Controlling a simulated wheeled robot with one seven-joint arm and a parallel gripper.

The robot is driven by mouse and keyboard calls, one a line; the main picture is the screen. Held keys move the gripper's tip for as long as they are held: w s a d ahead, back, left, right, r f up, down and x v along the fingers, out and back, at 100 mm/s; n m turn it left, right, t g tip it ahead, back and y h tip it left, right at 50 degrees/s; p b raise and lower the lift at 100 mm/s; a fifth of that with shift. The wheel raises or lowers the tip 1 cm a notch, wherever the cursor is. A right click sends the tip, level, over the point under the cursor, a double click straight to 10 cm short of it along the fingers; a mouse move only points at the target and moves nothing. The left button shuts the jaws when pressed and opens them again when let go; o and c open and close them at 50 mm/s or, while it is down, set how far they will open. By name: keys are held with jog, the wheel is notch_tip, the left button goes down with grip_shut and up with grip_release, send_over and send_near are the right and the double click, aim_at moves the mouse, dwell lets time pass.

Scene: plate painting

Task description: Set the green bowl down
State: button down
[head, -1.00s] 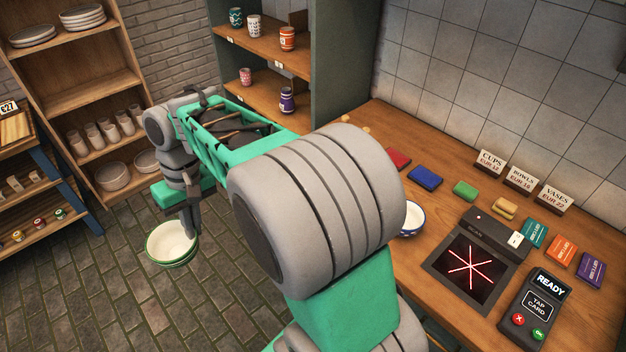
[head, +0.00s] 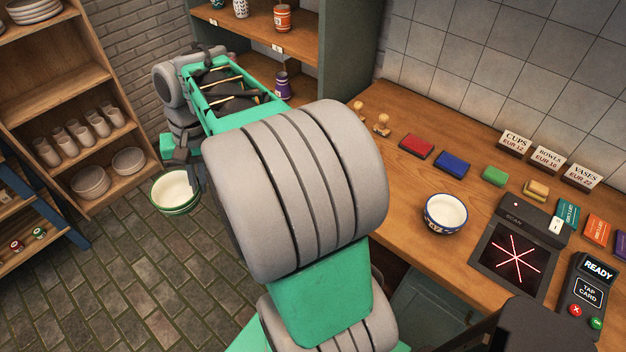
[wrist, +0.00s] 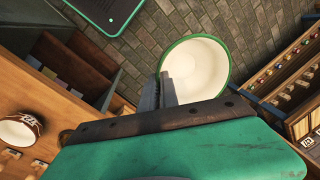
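The green bowl (head: 176,191) is white inside with a green rim and hangs above the brick floor at the left of the head view. In the wrist view the bowl (wrist: 196,68) is upright, its near wall between the two fingers. My gripper (wrist: 163,92) is shut on that wall. In the head view my gripper (head: 190,174) is partly hidden by my own arm.
The wooden counter (head: 455,205) at the right carries a blue-rimmed bowl (head: 444,214), colored blocks, a scanner (head: 512,262) and a card reader (head: 585,290). Bare counter lies around the blue-rimmed bowl. Shelves (head: 75,100) with cups and bowls stand at the left.

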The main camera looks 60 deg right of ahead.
jog(key=s+d+m+h+b, duration=0.2)
jog(key=s+d+m+b, duration=0.1)
jog(key=s+d+m, duration=1.25)
jog(key=s+d+m+g+h+b, duration=0.1)
jog(key=s+d+m, duration=0.3)
jog(key=s+m, duration=0.65)
jog(key=s+d+m+g+b, duration=0.1)
jog(key=s+d+m+b, duration=0.15)
jog(key=s+m, duration=0.8)
jog(key=shift+n, duration=0.55)
jog(key=w+d+f+p, duration=0.1)
jog(key=w+d+f, duration=0.1)
jog(key=d+f, duration=0.1)
jog(key=w+d+f+p, duration=0.2)
jog(key=w+d+f, duration=0.1)
jog(key=d, duration=0.1)
jog(key=w+d+f+p, duration=0.2)
jog(key=d+f, duration=0.1)
jog(key=d, duration=0.1)
jog(key=shift+w, duration=0.15)
jog(key=f, duration=0.3)
jog(key=shift+w+d+f+p, duration=0.1)
jog(key=shift+d+f+p, duration=0.1)
jog(key=shift+f+p, duration=0.1)
